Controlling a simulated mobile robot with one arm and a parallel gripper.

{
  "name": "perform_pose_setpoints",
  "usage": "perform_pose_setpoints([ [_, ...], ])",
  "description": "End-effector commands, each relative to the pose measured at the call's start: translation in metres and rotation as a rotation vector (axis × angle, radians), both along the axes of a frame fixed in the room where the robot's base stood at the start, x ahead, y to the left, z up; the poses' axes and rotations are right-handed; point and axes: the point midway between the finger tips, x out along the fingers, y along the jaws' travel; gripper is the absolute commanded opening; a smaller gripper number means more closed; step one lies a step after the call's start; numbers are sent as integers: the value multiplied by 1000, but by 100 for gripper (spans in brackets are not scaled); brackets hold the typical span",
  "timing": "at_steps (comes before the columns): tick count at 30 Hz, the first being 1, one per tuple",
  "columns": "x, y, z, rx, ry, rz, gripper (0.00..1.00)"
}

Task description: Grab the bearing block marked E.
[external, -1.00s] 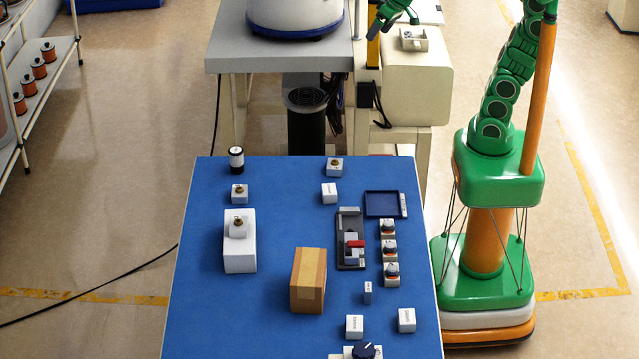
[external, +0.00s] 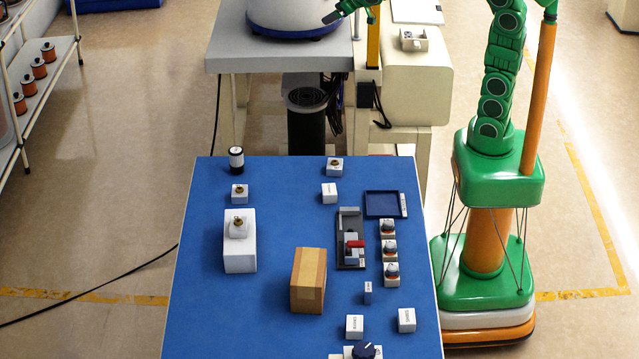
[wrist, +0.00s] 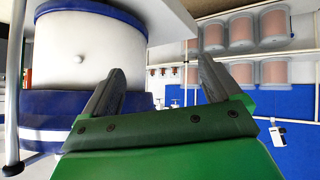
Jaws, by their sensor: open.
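Several white blocks with brass-coloured bearings on top are on the blue table in the external view. One bearing block (external: 335,168) is at the back right, and another bearing block (external: 239,196) is at the back left. A third bearing block (external: 238,230) sits on a tall white block (external: 240,258). Their letters are too small to read, so I cannot tell which is E. My gripper (external: 332,17) is beyond the table's far edge, in front of the bowl feeder and apart from all blocks. In the wrist view my gripper (wrist: 160,68) is open and empty.
A cardboard box (external: 308,282) stands mid-table, with a grey fixture (external: 350,238), a blue tray (external: 381,204) and several knob blocks to its right. The bowl feeder (external: 295,12) stands behind. Spools (wrist: 242,32) are on a rack in the wrist view.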

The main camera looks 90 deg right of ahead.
Motion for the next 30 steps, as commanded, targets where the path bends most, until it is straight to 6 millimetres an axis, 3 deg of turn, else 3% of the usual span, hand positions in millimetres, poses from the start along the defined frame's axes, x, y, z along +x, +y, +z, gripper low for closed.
perform_pose_setpoints([
  [6,49,-20,-46,-175,24,193,92],
  [14,96,-7,-118,-296,43,492,92],
  [21,113,35,-201,-304,36,802,92],
  [26,106,76,-259,-250,10,1011,92],
  [30,87,118,-304,-165,-34,1186,92],
])
